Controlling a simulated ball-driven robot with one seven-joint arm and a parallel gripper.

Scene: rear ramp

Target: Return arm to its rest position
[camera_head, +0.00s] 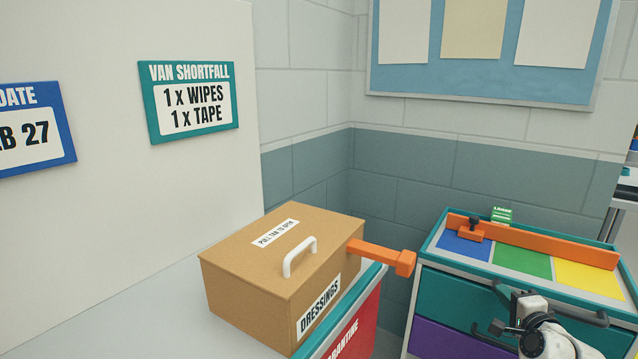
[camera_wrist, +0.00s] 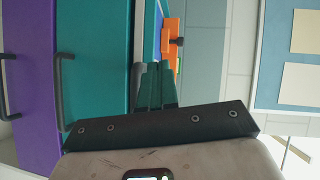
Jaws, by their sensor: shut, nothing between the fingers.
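My gripper (camera_head: 497,328) is at the lower right of the head view, in front of the drawer cabinet (camera_head: 455,302). It is empty. In the wrist view my gripper (camera_wrist: 157,72) has its two dark fingers together, pointing toward the cabinet's top edge. My white wrist and forearm run out of the head view at the bottom right. The fingers look apart from the drawer fronts, but the exact gap cannot be told.
A cardboard DRESSINGS box (camera_head: 255,275) with a white handle (camera_head: 299,257) sits on the counter at left. An orange bar (camera_head: 380,254) sticks out beside it. The cabinet has dark drawer handles (camera_head: 485,340) and an orange rail (camera_head: 540,243) on top. A green box (camera_head: 502,215) stands behind.

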